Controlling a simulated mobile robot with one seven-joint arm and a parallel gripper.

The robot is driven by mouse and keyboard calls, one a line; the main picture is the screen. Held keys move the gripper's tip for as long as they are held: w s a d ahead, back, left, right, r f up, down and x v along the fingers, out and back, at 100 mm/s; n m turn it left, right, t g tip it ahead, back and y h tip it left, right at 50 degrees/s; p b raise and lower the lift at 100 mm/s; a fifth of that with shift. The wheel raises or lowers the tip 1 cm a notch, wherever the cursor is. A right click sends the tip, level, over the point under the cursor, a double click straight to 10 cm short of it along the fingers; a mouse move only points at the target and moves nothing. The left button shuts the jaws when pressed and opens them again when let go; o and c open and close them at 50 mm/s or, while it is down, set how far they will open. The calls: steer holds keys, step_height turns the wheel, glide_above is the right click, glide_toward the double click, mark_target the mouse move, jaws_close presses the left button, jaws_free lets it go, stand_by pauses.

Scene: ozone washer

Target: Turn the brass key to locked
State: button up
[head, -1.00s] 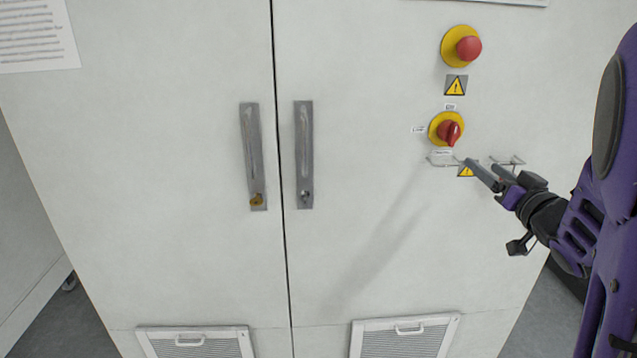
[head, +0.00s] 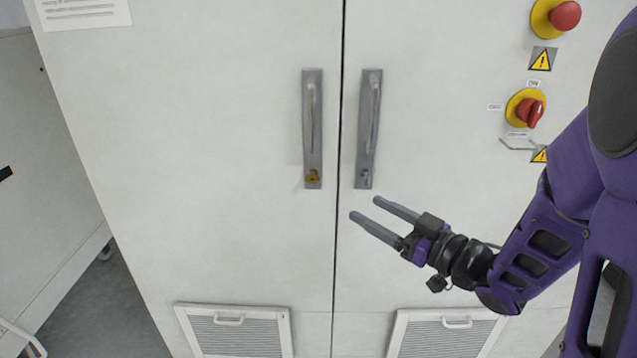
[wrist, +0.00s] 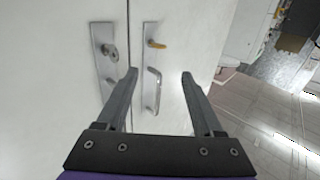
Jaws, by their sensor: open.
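The small brass key (head: 313,177) is in the lock at the bottom of the left door's handle plate (head: 312,120) in the head view. It also shows in the wrist view, beyond my fingertips and between their lines (wrist: 156,44). Whether its bow is level or tilted is too small to tell for certain. My gripper (head: 365,207) is open and empty. In the head view its fingertips are right of the key and slightly lower, in front of the right door. They appear apart from the key.
The right door's handle plate (head: 368,130) with a silver lock is just above my fingertips in the head view. A red switch (head: 528,112) and a red button (head: 564,16) sit farther right. Vent grilles (head: 237,331) are low on the doors. The left door's front is clear.

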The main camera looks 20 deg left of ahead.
mark_target(318, 181)
steer(key=x, duration=1.4)
steer(key=shift+r, duration=0.1)
jaws_close()
